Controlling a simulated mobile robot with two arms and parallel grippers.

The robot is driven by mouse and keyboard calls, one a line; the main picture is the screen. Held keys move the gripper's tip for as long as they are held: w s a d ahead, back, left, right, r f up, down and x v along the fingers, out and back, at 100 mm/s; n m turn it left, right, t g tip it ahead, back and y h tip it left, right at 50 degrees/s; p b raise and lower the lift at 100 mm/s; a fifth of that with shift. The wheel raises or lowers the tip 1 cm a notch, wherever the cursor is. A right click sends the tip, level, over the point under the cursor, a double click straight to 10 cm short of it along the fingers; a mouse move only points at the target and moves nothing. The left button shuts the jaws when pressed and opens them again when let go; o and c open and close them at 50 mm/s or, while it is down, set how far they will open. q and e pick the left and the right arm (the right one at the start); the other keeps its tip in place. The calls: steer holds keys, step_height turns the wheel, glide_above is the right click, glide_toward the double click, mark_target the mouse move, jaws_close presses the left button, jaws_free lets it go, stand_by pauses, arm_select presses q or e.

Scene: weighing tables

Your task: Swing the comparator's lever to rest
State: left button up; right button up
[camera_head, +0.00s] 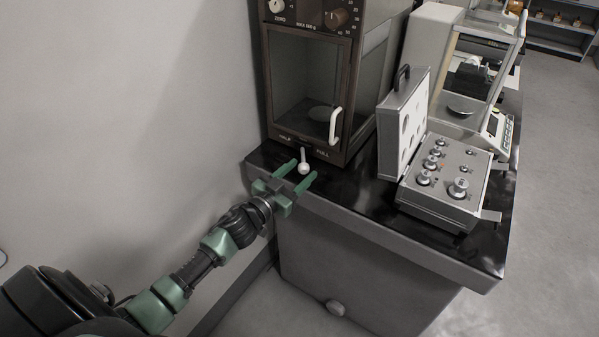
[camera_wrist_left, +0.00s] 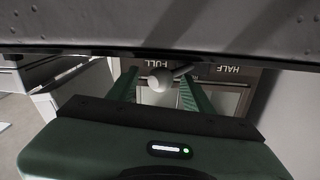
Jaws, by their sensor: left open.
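The comparator (camera_head: 313,90) is a brown-framed cabinet with a glass door and a white door handle, standing at the back left of the table. Its lever (camera_head: 303,160) has a pale round knob and sticks out at the base of the front, between the marks HALF and FULL. My left gripper (camera_head: 299,173) is open, with its green fingers on either side of the knob. In the left wrist view the knob (camera_wrist_left: 160,80) shows between the two fingers (camera_wrist_left: 160,92), near the FULL mark. I cannot tell whether a finger touches it. My right gripper is not in view.
An open weight case (camera_head: 447,178) with several metal weights stands on the dark table top (camera_head: 345,192) to the right. A balance with a glass shield (camera_head: 480,85) is behind it. A plain wall (camera_head: 130,90) is close on the left.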

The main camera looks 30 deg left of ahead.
arm_select(q)
steer(key=shift+w, duration=0.1)
jaws_close()
steer(key=shift+d, duration=0.1)
stand_by(1.3)
